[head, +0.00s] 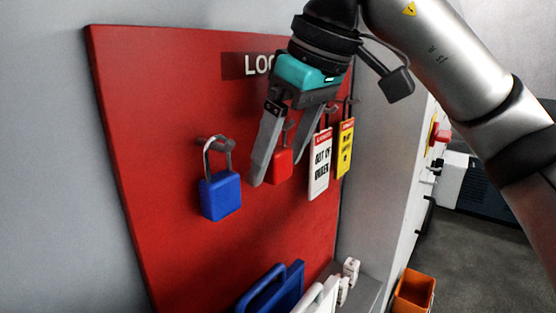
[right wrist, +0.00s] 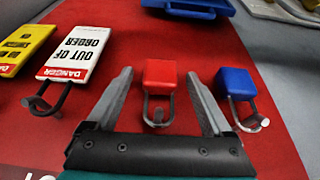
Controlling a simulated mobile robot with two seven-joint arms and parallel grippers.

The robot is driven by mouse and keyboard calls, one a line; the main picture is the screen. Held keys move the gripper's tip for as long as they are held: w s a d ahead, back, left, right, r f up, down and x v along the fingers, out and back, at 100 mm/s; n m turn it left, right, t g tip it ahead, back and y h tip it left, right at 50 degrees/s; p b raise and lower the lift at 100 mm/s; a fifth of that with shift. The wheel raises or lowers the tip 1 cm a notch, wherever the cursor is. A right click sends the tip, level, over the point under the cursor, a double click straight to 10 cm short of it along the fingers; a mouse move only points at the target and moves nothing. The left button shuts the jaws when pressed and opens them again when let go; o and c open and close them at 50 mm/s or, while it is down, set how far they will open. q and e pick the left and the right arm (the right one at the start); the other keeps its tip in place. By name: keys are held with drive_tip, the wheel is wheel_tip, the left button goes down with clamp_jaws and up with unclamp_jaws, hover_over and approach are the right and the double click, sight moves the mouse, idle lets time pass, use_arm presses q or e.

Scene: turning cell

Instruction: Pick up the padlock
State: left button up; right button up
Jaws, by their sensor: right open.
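A red padlock (head: 281,166) hangs by its shackle from a peg on the red lockout board (head: 140,110), partly hidden behind my right gripper in the head view. A blue padlock (head: 220,194) hangs on a peg to its left. My right gripper (head: 276,174) is open in front of the board. In the right wrist view, the red padlock (right wrist: 159,76) lies between the two spread fingers of my gripper (right wrist: 158,82), with a gap on each side. The blue padlock (right wrist: 236,84) is just outside the right finger there. My left gripper is not in view.
A white "out of order" tag (head: 320,164) and a yellow tag (head: 345,148) hang close to the right of the red padlock. Blue and white handled items (head: 272,290) sit below. An orange bin (head: 413,291) stands at lower right.

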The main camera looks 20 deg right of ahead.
clamp_jaws()
idle(0.7)
